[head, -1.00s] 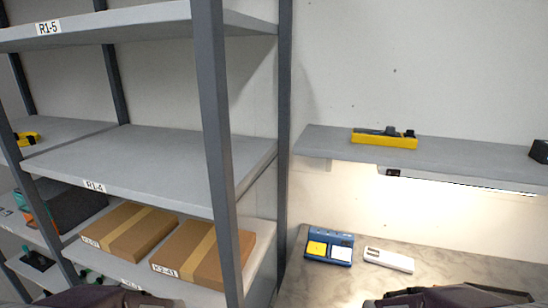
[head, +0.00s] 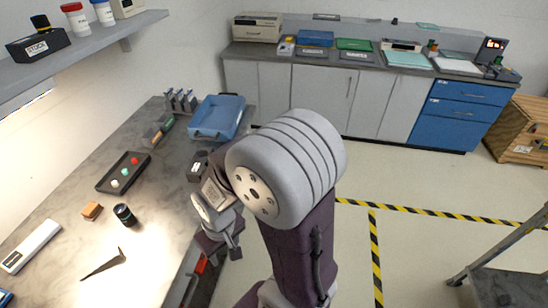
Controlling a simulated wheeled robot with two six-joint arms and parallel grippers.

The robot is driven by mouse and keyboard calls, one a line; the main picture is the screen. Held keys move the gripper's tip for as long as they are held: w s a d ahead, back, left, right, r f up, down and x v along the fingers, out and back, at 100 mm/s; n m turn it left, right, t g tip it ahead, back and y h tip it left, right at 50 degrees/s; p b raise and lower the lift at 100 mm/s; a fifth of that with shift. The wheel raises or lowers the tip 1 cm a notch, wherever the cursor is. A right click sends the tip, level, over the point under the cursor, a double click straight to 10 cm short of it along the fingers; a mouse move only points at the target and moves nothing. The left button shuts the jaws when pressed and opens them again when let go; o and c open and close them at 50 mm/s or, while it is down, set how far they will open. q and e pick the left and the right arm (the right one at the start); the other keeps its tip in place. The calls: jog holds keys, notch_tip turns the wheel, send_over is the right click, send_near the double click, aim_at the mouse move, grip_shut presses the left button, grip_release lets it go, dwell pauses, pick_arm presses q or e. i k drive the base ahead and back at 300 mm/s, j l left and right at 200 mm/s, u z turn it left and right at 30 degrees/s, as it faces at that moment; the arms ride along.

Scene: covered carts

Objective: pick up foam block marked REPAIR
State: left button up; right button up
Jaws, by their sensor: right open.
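I cannot read the word REPAIR on anything in the head view. A small dark block with a pale label (head: 197,163) shows just behind my right arm at the bench's right side; its label is too small to read. A black block on the wall shelf (head: 38,47) carries a label that reads STOCK. My right gripper (head: 224,250) hangs at the bench's right edge, open and empty, partly hidden by its own wrist. My left gripper is out of view.
The grey bench (head: 160,222) holds a black tray (head: 108,182) with small coloured pieces, an orange block (head: 92,211), a dark cylinder (head: 124,214) and a blue bin (head: 232,122). A far counter (head: 265,59) stands at the back. The floor at right is mostly open, with striped tape.

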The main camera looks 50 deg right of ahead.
aim_at(195, 169)
jog(key=z, duration=0.95)
